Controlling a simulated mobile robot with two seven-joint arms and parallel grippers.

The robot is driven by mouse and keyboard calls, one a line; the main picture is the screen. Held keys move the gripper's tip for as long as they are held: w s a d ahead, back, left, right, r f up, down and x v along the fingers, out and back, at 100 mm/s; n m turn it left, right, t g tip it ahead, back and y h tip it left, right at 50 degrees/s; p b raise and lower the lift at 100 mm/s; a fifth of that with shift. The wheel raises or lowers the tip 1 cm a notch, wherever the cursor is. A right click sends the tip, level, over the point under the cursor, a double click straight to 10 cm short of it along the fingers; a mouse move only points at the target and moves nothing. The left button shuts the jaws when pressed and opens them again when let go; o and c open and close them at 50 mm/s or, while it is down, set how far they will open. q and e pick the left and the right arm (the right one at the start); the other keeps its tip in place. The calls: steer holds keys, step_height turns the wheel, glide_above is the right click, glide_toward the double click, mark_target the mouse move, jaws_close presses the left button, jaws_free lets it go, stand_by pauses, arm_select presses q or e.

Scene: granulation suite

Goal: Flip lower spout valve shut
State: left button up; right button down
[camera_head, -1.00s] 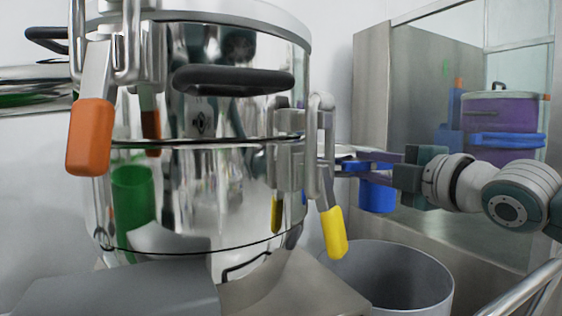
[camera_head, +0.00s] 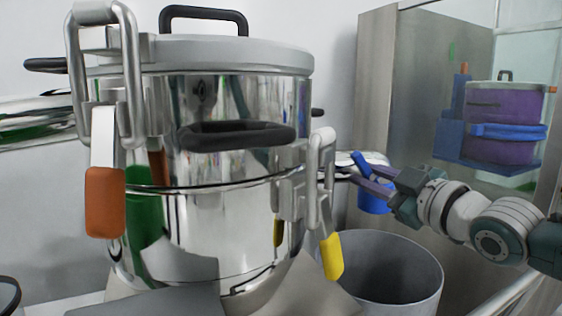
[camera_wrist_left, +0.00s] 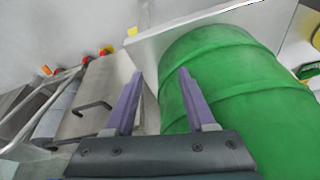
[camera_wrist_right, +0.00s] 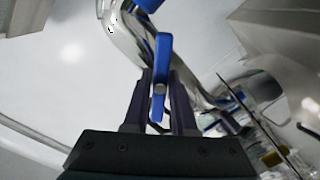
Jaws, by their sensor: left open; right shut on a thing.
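The spout valve shows at the right of the steel vessel (camera_head: 230,235) in the head view. It has a steel spout (camera_head: 342,159), a blue lever (camera_head: 359,160) and a blue cylindrical part (camera_head: 373,203) below. My right gripper (camera_head: 368,177) reaches in from the right, and its fingers point up-left at the lever. In the right wrist view the blue lever (camera_wrist_right: 161,62) stands between the purple fingers, which are shut on it. The steel pipe (camera_wrist_right: 130,40) runs behind it. My left gripper (camera_wrist_left: 156,75) is open and empty beside a green drum (camera_wrist_left: 235,85).
A grey open bin (camera_head: 400,275) stands below the spout. Clamps with an orange grip (camera_head: 105,203) and a yellow grip (camera_head: 332,256) hang on the vessel. A glass panel and a purple vessel (camera_head: 500,125) stand behind at right. Steel cabinet (camera_wrist_left: 95,100) in the left wrist view.

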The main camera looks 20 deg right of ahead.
steer(key=m+p, duration=0.1)
steer(key=m, duration=0.2)
steer(key=shift+r+m, duration=0.1)
steer(key=shift+m, duration=0.3)
steer(key=shift+m+p, duration=0.35)
steer(key=shift+m, duration=1.55)
steer(key=c, duration=0.7)
jaws_free()
steer(key=shift+s, duration=0.1)
